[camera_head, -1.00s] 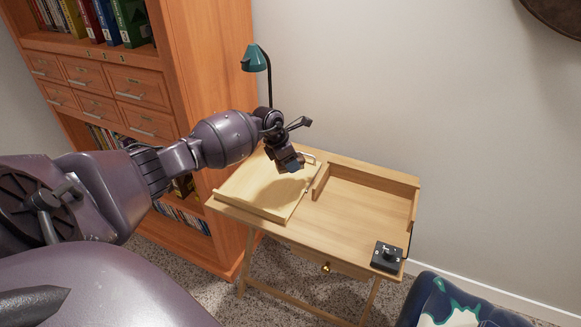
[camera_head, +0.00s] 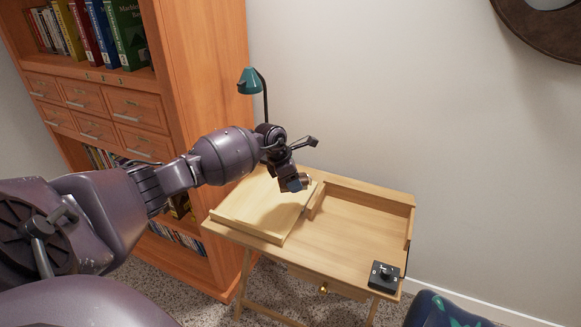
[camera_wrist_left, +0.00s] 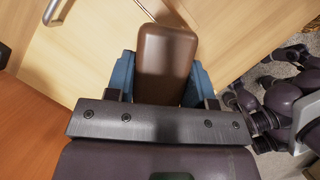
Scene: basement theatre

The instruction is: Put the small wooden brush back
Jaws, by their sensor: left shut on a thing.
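My left gripper (camera_head: 296,184) is shut on a smooth brown block-shaped piece, which I take to be the small wooden brush (camera_wrist_left: 165,62). In the left wrist view it sits between the two blue fingers; no bristles show. In the head view a bit of the brush (camera_head: 307,181) shows beside the fingers. The gripper is over the back part of the light wooden desk (camera_head: 345,235), near the raised board (camera_head: 255,212) on its left half. I cannot tell whether the brush touches the desk. My right gripper is not in view.
A recessed area (camera_head: 365,215) with a low wooden rim takes up the desk's right half and looks empty. A black box with a knob (camera_head: 384,277) sits at the front right corner. A green lamp (camera_head: 250,82) and a tall bookcase (camera_head: 205,120) stand behind and left.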

